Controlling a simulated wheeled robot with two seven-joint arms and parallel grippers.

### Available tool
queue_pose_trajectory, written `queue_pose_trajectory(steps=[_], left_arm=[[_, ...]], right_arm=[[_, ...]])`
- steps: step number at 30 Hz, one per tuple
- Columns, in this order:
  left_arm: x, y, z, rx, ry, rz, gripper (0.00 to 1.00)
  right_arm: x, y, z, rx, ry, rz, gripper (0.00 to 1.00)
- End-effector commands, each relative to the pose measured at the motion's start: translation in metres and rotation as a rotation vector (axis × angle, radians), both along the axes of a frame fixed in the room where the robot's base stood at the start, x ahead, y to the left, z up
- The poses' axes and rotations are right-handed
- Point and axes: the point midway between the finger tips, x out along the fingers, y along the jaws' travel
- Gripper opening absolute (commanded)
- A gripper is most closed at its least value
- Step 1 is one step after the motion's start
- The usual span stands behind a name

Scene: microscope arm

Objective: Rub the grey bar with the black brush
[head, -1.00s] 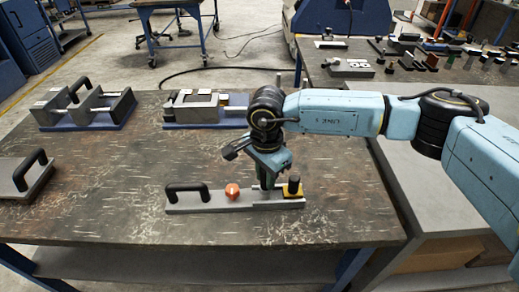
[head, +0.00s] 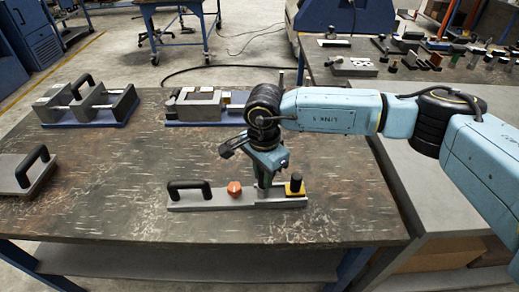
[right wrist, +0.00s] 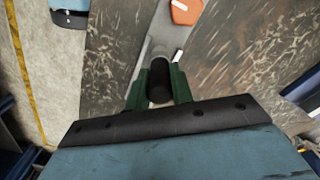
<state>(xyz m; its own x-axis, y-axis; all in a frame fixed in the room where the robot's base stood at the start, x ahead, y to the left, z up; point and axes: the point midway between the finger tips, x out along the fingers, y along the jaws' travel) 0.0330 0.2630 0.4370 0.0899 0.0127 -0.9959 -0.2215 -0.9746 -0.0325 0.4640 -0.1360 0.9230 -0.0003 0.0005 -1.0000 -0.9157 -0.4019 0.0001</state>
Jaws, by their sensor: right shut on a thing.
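The grey bar (head: 215,204) is a long flat strip near the front edge of the table, with a black arched handle at its left end. My right gripper (head: 264,185) is over the bar's right half, pointing down. In the right wrist view its green fingers are shut on a black cylindrical thing, which looks like the black brush (right wrist: 160,82). The grey bar (right wrist: 150,40) runs beyond it there. The brush's lower end is hidden, so contact with the bar cannot be told. My left gripper is not in view.
An orange knob (head: 234,188) is on the bar, left of my gripper. A yellow block (head: 297,189) with a black knob is at the bar's right end. Grey fixtures (head: 195,106) stand behind; a handled grey block (head: 25,175) lies at far left.

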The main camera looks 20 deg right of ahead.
Motion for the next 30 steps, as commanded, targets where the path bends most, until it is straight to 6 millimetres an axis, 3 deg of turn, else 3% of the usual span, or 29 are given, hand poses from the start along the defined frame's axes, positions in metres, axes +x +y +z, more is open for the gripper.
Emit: queue_pose_trajectory(steps=[2,11,15,30], left_arm=[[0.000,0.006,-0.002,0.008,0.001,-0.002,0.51],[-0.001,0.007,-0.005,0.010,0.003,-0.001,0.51],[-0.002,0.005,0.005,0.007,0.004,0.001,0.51],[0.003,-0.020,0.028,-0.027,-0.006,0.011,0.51]], right_arm=[[0.000,0.006,-0.001,0.000,0.000,-0.003,0.00],[0.001,-0.018,-0.001,-0.001,0.001,0.008,0.00],[0.001,-0.016,0.023,0.000,-0.002,0.013,0.00],[0.001,-0.015,0.067,-0.001,0.000,0.014,0.00]])
